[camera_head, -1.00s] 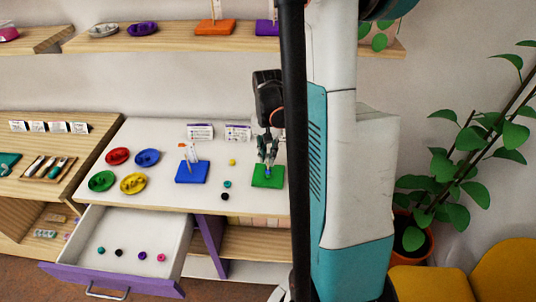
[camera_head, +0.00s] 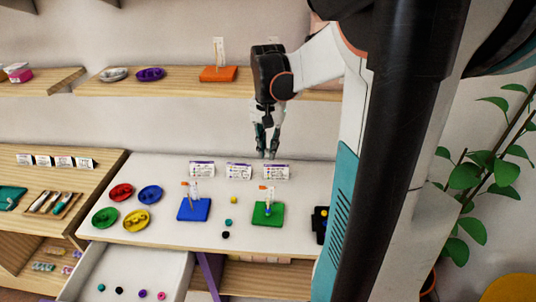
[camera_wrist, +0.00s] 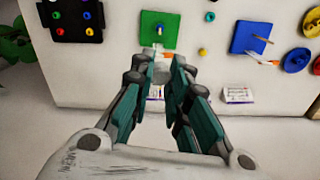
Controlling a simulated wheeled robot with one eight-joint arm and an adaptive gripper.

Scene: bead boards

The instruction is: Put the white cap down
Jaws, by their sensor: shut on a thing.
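My gripper (camera_head: 267,155) is raised above the table, behind the green board in the head view. In the wrist view its fingertips (camera_wrist: 157,62) are closed around a small pale thing, the white cap (camera_wrist: 158,47), which is mostly hidden between them. The green board (camera_head: 268,214) lies on the white table with an upright post and a blue bead; it also shows beyond the fingertips in the wrist view (camera_wrist: 170,22). The blue board (camera_head: 193,209) with its own post lies to the left.
Red, blue, green and yellow dishes (camera_head: 135,221) stand at the table's left. Loose yellow, teal and black beads lie between the boards. A black bead tray (camera_wrist: 72,8) is beside the green board. White cards (camera_head: 238,171) stand at the back. An open drawer (camera_head: 130,275) holds several beads.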

